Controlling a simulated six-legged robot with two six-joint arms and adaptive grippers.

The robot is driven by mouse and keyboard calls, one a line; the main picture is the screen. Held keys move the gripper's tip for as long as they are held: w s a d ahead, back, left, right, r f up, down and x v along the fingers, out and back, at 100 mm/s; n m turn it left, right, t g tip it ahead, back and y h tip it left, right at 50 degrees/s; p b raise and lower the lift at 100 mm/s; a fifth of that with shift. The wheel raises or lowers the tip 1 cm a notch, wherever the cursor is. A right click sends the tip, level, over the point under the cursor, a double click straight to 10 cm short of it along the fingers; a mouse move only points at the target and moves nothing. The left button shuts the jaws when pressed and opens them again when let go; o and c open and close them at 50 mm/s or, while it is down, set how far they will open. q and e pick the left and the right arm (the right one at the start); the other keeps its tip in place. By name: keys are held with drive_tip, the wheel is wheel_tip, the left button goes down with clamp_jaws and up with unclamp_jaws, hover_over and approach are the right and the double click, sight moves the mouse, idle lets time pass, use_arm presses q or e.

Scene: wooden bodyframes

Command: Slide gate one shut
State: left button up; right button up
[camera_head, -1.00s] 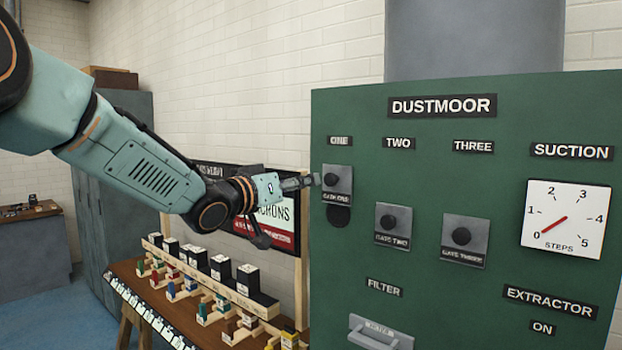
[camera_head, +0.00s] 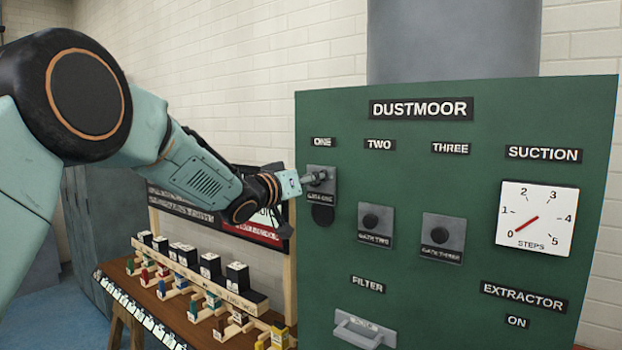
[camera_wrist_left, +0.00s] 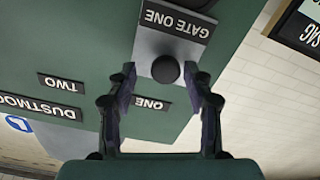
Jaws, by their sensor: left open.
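Gate one (camera_head: 323,197) is a grey sliding plate with a black knob, labelled "GATE ONE", under the "ONE" sign on the green panel. It sits higher than the other two gates, and a dark round opening (camera_head: 322,216) shows below it. My left gripper (camera_head: 318,177) is at gate one's knob. In the left wrist view, which is upside down, gate one (camera_wrist_left: 148,42) and its dark knob (camera_wrist_left: 166,69) show, with the knob between the open fingertips of my left gripper (camera_wrist_left: 160,76). Contact with the knob cannot be told. My right gripper is not in view.
Gate two (camera_head: 375,239) and gate three (camera_head: 443,254) sit lower on the green panel (camera_head: 420,290). A suction dial (camera_head: 537,218) reads near 0. A filter handle (camera_head: 364,329) is below. A wooden bench (camera_head: 165,305) with blocks stands at the left beneath my arm.

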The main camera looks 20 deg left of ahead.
use_arm(q)
drive_tip(key=shift+w+a+f, duration=0.2)
drive_tip(key=shift+w+a, duration=0.05)
drive_tip(key=shift+a, duration=0.15)
drive_tip(key=c, duration=0.4)
drive_tip(key=shift+s+d+r, duration=0.1)
drive_tip(key=shift+d, duration=0.15)
drive_tip(key=c, duration=0.4)
drive_tip(key=shift+a, duration=0.1)
clamp_jaws()
